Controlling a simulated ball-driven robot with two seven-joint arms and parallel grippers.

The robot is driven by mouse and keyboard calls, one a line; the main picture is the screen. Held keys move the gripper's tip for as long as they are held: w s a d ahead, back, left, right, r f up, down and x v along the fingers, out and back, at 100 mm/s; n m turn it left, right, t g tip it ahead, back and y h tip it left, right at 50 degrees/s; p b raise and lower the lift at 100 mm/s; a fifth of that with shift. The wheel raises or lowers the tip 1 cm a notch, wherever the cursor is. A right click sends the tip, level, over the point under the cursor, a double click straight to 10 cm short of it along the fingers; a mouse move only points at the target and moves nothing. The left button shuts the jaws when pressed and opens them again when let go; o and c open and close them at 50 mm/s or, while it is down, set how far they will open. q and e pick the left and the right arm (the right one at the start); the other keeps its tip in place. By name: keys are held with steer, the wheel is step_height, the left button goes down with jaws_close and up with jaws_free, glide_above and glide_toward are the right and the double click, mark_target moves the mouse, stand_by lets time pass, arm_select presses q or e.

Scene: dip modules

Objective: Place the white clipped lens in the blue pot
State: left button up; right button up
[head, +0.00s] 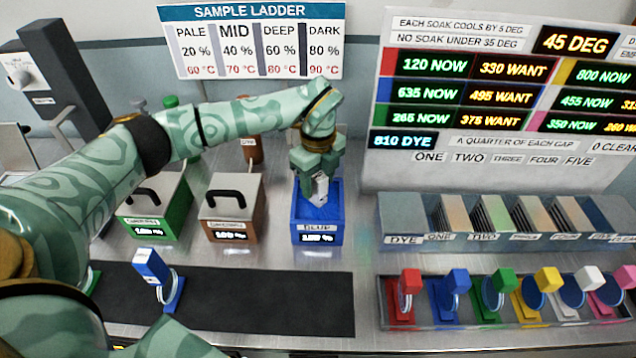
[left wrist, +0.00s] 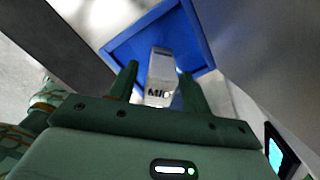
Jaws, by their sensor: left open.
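The blue pot (head: 318,232) stands on the steel bench at the centre, with a percent readout on its front. My left gripper (head: 319,180) points down into its mouth. A white block (head: 320,190), which looks like the lens's clip, is between the fingers at the pot's opening. In the left wrist view the block (left wrist: 160,65) reads "MID" and lies between the open fingers of the left gripper (left wrist: 158,78), over the blue pot's interior (left wrist: 140,45). Its lens is hidden. I cannot tell whether the fingers touch the block. My right gripper is not in view.
A green pot (head: 155,215) and a brown pot (head: 232,212), both lidded, stand left of the blue pot. A blue-clipped lens (head: 152,268) stands on the dark mat (head: 260,300). A rack (head: 480,318) of coloured-clip lenses, one white (head: 592,278), is at the right.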

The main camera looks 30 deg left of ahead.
arm_select(q)
step_height(320, 180, up, 11)
steer(key=shift+f+p, duration=0.2)
steer(key=shift+p, duration=0.45)
steer(key=shift+r, duration=0.25)
